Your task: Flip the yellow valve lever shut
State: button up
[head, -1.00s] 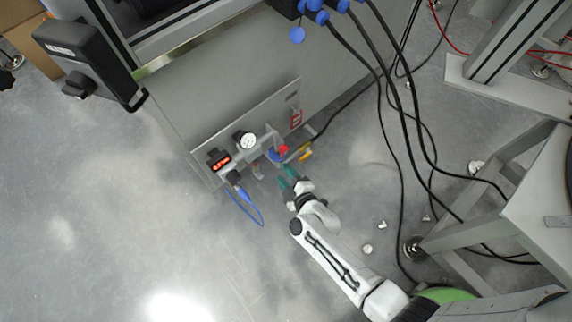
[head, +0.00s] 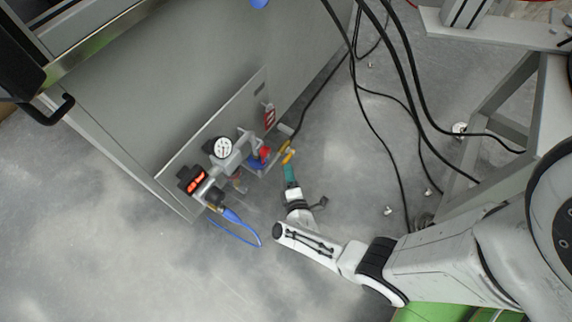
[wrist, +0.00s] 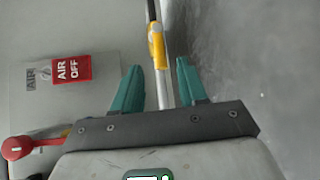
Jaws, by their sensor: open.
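The yellow valve lever (head: 288,152) is a small yellow piece by a grey pipe at the right end of the air panel in the head view. In the wrist view the yellow lever (wrist: 156,47) lies along the pipe, upright in the picture, just ahead of the gap between my fingertips. My gripper (head: 290,168) has teal fingers and is just below the lever in the head view. In the wrist view my gripper (wrist: 160,68) is open, with one finger on each side of the pipe line. I cannot tell whether either finger touches it.
A red AIR OFF tag (wrist: 72,69) is on the panel at left. The panel also carries a round gauge (head: 221,147), a red-digit display (head: 196,184) and a blue hose (head: 236,236). Black cables (head: 384,125) hang at right.

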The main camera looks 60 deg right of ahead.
aim_at(287, 157)
jog(key=shift+b+x, duration=0.8)
jog(key=shift+x, duration=1.85)
jog(key=shift+c, duration=0.2)
grip_shut()
